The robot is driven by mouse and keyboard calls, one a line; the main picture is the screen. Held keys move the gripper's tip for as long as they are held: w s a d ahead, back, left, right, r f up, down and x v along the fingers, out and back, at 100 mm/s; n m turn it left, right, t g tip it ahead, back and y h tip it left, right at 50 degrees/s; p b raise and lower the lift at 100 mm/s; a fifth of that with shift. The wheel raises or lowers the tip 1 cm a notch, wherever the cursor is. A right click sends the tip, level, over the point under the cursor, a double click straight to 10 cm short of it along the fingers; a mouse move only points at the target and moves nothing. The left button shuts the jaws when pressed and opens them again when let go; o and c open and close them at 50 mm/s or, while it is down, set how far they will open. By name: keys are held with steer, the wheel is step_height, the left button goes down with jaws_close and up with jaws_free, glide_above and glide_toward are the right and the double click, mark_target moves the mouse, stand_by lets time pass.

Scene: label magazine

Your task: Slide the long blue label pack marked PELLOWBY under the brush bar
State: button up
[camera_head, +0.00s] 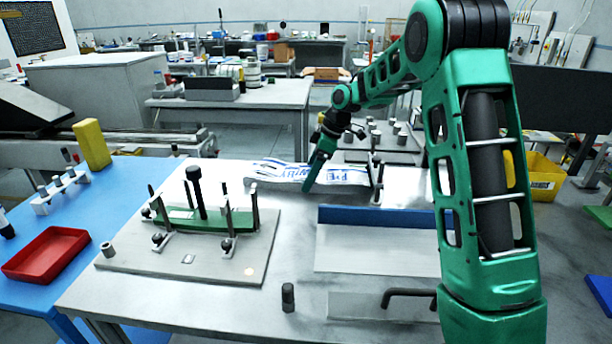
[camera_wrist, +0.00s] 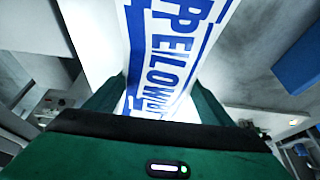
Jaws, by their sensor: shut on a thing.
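The long label pack (camera_head: 345,176) is white with blue print and lies toward the back of the grey table in the head view. I cannot clearly make out the brush bar. A fixture plate (camera_head: 210,271) at left carries upright posts, a green strip (camera_head: 236,219) and a black-knobbed rod (camera_head: 196,190).
A tray with a blue back wall (camera_head: 375,216) stands right of centre. A black handle (camera_head: 408,293) and a small dark cylinder (camera_head: 288,297) are near the front. A red tray (camera_head: 46,254) is on the blue table at left. Upright posts (camera_head: 376,172) stand near the pack's right end.

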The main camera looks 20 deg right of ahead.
mark_target(330, 177)
steer(key=shift+s+d, duration=0.4)
steer(key=shift+d, duration=0.55)
steer(key=shift+s+d, duration=0.4)
steer(key=shift+d, duration=0.6)
steer(key=shift+s+d, duration=0.4)
steer(key=shift+d, duration=0.55)
steer(key=o, duration=1.8)
steer(key=shift+d+r, duration=0.1)
steer(key=v, duration=1)
steer(key=s+d+f+m+h, duration=0.1)
steer(key=s+m, duration=0.5)
steer(key=s, duration=0.8)
steer(key=s+d+f+m+g+h, duration=0.1)
steer(key=s+m, duration=0.6)
steer(key=s, duration=0.8)
steer(key=s+d+f+m+h, duration=0.1)
steer(key=s+d+f+m, duration=0.2)
steer(key=s+m, duration=0.4)
steer(key=shift+s+d+f+g+h, duration=0.1)
steer(key=shift+s+f+g+h, duration=0.1)
steer(key=shift+s, duration=1)
steer(key=shift+s+d+f+g+h, duration=0.1)
steer(key=shift+s+f, duration=0.05)
steer(key=shift+s, duration=1.1)
steer(key=shift+s+d+f+g+h, duration=0.1)
steer(key=shift+s+f, duration=0.1)
steer(key=shift+s, duration=1)
